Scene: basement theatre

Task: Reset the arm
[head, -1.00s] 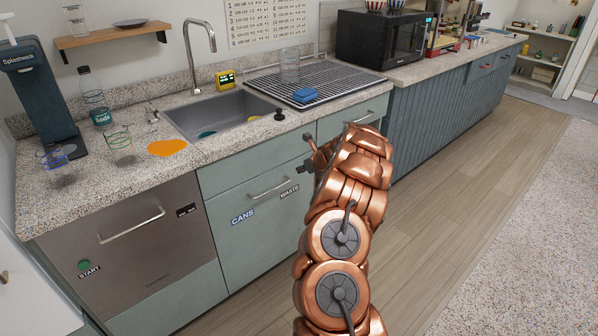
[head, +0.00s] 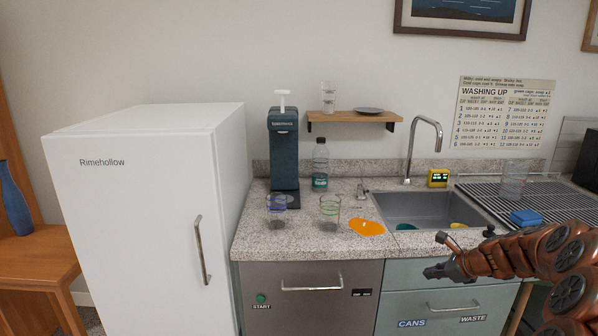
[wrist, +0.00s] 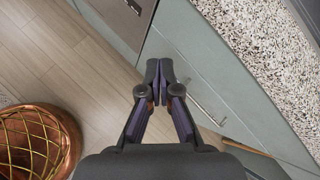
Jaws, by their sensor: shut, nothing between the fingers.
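My arm reaches in from the right edge in the head view, a jointed copper-coloured arm. My gripper (head: 432,272) is at its left end, in front of the counter edge and the drawer below the sink. In the wrist view my gripper (wrist: 160,68) has its two fingertips together and holds nothing. Below the fingers in that view are the cabinet front, a drawer handle and the wood floor.
A sink (head: 410,207) lies behind my gripper. A white fridge (head: 150,210) stands left.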

